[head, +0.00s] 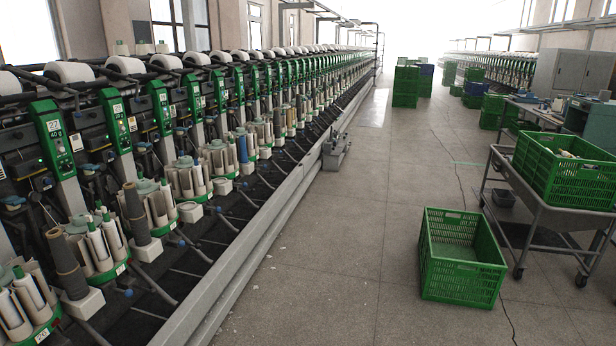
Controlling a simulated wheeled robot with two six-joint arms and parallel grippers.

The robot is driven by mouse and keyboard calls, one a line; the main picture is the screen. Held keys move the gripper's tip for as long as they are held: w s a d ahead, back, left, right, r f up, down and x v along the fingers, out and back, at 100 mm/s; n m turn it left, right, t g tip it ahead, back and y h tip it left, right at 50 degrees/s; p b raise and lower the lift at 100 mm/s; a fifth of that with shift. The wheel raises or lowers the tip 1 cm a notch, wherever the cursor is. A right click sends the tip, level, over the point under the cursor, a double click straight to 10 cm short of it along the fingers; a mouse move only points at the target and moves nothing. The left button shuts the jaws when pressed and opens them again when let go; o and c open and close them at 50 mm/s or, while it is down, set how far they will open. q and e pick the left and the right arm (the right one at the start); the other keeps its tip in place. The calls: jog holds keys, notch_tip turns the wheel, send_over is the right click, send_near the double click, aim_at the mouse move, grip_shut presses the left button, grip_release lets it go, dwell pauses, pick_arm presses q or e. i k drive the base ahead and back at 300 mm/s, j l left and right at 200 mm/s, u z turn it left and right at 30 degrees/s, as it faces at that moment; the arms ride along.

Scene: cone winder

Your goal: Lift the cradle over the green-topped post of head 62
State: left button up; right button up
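A long cone winder runs down the left side of the head view. Its heads have green-fronted posts, the nearest (53,140) at the left and another post (116,122) beside it. The number plates are too small to read surely, so I cannot tell which post is head 62. I cannot single out its cradle either. Neither of my grippers is in view.
Bobbin holders (100,245) line the machine's lower front, above a grey rail (240,240). A green crate (462,285) stands on the floor. A cart (540,207) with another green crate (565,185) is at the right. Stacked crates (405,88) stand farther back.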

aim_at(215, 59)
jog(key=i+z, duration=0.3)
jog(key=i, duration=1.65)
jog(key=i+l+u, duration=0.15)
jog(key=i+u, duration=0.3)
jog(key=i, duration=0.2)
jog(key=i+l+u, duration=0.45)
jog(key=i, duration=0.15)
jog(key=i+l+u, duration=0.95)
jog(key=l, duration=0.35)
jog(key=i+j, duration=0.05)
